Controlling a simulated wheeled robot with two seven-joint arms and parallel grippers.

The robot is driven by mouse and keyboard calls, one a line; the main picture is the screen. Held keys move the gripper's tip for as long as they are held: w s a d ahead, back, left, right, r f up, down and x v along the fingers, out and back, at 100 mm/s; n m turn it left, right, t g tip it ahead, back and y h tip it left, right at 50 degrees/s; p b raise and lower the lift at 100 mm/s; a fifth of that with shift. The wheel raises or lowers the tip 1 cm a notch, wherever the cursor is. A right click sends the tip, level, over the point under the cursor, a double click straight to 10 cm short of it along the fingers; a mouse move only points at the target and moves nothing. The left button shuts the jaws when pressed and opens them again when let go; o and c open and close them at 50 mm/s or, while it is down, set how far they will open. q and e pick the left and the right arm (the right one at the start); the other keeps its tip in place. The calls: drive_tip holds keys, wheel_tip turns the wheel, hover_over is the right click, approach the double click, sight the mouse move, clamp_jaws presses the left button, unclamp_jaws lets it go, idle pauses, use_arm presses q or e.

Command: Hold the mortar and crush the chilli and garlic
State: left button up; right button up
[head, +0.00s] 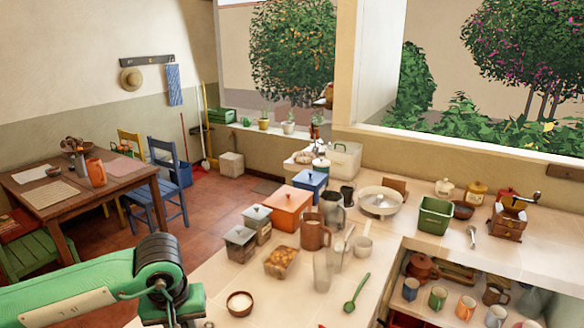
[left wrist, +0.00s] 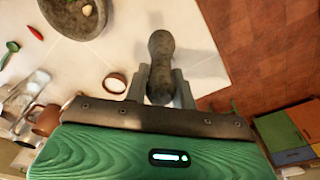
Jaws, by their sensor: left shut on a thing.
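A dark grey stone pestle (left wrist: 160,50) is between the two fingers of my left gripper (left wrist: 160,82), which is shut on it over the pale counter. The grey stone mortar (left wrist: 75,36) is at the top left of the left wrist view, cut off by the frame edge and apart from the pestle. A small pale piece (left wrist: 88,10), perhaps garlic, lies in it. A red chilli (left wrist: 36,32) lies on the counter beside the mortar. In the head view my green left arm comes in from the left, and its fingers are not clearly visible. My right gripper is in neither view.
A small wooden bowl (head: 240,303) with white contents stands on the counter, with a green spoon (head: 356,294) to its right. Glasses, a brown jug (head: 315,232) and a food tray (head: 281,262) stand behind. The counter edge drops to the red tiled floor (left wrist: 255,40).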

use_arm(q)
drive_tip(key=shift+w+d+f+m, duration=0.1)
drive_tip(key=shift+f+m, duration=0.05)
drive_tip(key=shift+m, duration=0.55)
drive_tip(key=shift+f+m, duration=0.15)
drive_tip(key=shift+m, duration=0.55)
drive_tip(key=shift+d, duration=0.1)
